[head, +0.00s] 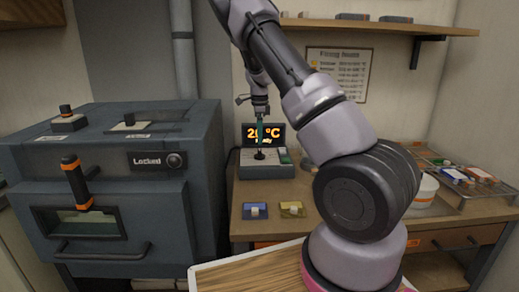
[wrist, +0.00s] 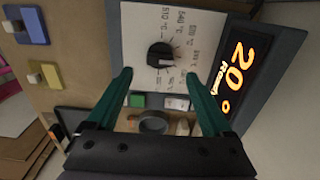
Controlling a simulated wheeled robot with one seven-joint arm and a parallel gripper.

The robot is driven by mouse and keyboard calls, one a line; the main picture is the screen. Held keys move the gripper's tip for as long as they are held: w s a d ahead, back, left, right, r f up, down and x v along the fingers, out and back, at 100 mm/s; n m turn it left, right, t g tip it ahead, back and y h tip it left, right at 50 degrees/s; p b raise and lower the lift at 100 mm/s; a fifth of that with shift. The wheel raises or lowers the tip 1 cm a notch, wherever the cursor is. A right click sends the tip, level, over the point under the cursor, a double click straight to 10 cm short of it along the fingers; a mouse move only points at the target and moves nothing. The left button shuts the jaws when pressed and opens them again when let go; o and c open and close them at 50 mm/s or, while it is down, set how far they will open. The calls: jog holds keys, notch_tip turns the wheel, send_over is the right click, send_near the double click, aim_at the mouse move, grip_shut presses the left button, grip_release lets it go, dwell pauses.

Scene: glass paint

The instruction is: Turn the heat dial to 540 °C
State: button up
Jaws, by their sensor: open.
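The heat dial (wrist: 160,53) is a round black knob on the pale face of a grey control box (head: 266,172). Labels including 510 °C and 540 °C ring it in the wrist view; its exact pointer setting is hard to read. The display (head: 263,135) behind the dial reads 20 °C and Ready; it also shows in the wrist view (wrist: 232,78). My gripper (wrist: 159,75) is open and empty, with green fingers apart, pointing at the dial face. The knob shows just beyond and between the fingertips. In the head view my gripper (head: 260,133) is above the box.
A green button (wrist: 137,100) and a pale switch (wrist: 177,103) sit beside the dial. The dark kiln (head: 120,235), labelled Locked, stands left. A rack (head: 470,180) and white tub (head: 425,190) are right.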

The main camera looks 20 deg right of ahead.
aim_at(260, 150)
notch_tip(260, 150, down, 6)
jog(key=shift+f, duration=0.1)
grip_shut()
dwell(0.4)
jog(key=shift+n, duration=0.4)
jog(key=n, duration=1)
jog(key=shift+n, duration=0.4)
